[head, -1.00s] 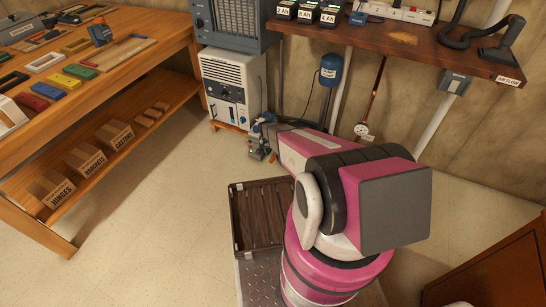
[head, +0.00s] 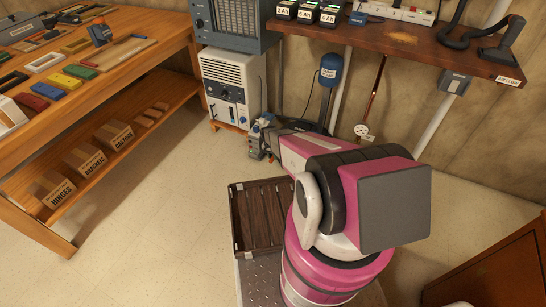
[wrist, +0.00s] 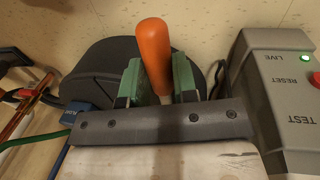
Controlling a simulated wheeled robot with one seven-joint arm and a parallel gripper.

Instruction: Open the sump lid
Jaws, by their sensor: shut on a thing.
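In the wrist view my gripper (wrist: 158,72) is shut on an orange handle (wrist: 153,45), which stands up between its two green finger pads. A black rounded body (wrist: 98,70) lies behind and beside the handle, partly hidden by my fingers. I cannot tell whether it is the sump lid, or how the handle joins it. In the head view my arm reaches away toward the wall, and its far end is too small and covered to show the grip. A tread-patterned metal plate (head: 259,278) lies on the floor beside my base.
A grey box (wrist: 272,95) marked TEST, RESET and LIVE, with a green light, stands close on the right. A blue part (wrist: 82,115) and cables are at left. A dark slatted panel (head: 258,215), a white cabinet (head: 232,85) and a workbench (head: 150,75) surround open floor.

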